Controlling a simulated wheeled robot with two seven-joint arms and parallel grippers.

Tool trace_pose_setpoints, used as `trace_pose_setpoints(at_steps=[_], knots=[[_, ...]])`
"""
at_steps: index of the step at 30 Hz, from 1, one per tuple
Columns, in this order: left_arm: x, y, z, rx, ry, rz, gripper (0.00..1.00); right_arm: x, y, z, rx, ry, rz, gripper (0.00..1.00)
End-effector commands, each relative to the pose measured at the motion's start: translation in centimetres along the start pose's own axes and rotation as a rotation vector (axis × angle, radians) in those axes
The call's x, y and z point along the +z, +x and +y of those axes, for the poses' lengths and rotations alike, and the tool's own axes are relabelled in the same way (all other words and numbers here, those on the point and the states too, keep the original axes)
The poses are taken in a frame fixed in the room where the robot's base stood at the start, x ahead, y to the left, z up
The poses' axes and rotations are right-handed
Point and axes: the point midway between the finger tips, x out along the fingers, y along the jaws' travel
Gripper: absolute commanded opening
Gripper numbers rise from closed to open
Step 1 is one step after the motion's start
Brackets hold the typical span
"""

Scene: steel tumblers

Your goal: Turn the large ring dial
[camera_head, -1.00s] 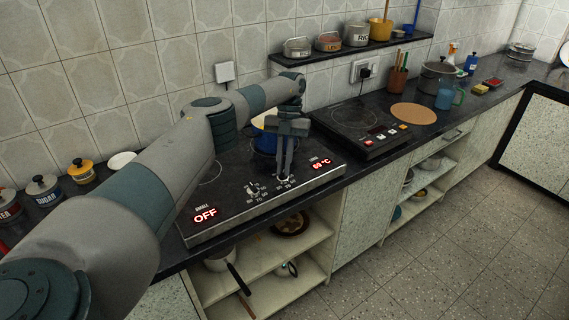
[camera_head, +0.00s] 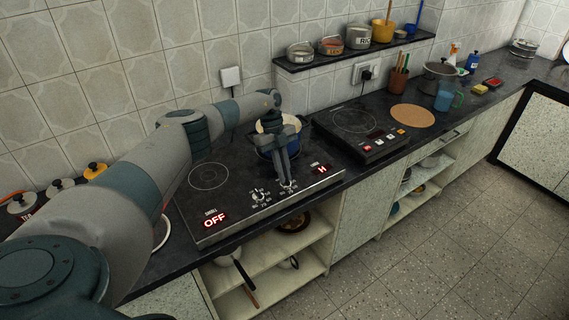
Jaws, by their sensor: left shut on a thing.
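The two-ring cooktop (camera_head: 215,205) lies on the dark counter, with two dials on its front strip. The display on the left (camera_head: 214,219), under the word SMALL, reads OFF. The display on the right (camera_head: 321,170) shows a red H. My left gripper (camera_head: 287,183) points down and is shut on the right-hand dial, the large ring dial, mostly hidden by the fingers. The other dial (camera_head: 258,196) stands free to its left. A blue pot (camera_head: 266,143) with pale contents stands behind the gripper at the large ring, partly covered by it. My right gripper is not in view.
Canisters (camera_head: 60,189) stand along the wall at left. A shelf (camera_head: 350,50) with tins runs above. Open shelves lie below the counter.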

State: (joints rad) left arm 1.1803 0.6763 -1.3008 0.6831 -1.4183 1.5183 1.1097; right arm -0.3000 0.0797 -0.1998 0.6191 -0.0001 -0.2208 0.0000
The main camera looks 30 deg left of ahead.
Motion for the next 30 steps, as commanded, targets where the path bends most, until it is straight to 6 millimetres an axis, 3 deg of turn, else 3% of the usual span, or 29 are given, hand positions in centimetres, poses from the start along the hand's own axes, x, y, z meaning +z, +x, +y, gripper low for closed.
trace_pose_setpoints(at_steps=[1, 3, 12, 19, 30], knots=[[-0.4, -1.0, 0.0, -0.02, -0.039, 0.0, 0.0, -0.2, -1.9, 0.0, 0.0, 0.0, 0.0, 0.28], [-0.3, -0.9, 0.1, -0.044, -0.098, 0.0, 0.0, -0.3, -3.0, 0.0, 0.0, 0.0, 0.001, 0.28], [-0.3, -0.6, 0.3, -0.126, -0.296, 0.001, 0.0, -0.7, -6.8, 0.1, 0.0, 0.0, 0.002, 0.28], [-0.2, -0.3, 0.3, -0.156, -0.368, 0.002, 0.0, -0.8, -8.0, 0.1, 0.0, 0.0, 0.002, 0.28], [-0.2, 0.0, 0.3, -0.163, -0.385, 0.002, 0.0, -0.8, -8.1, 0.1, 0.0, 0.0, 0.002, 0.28]])
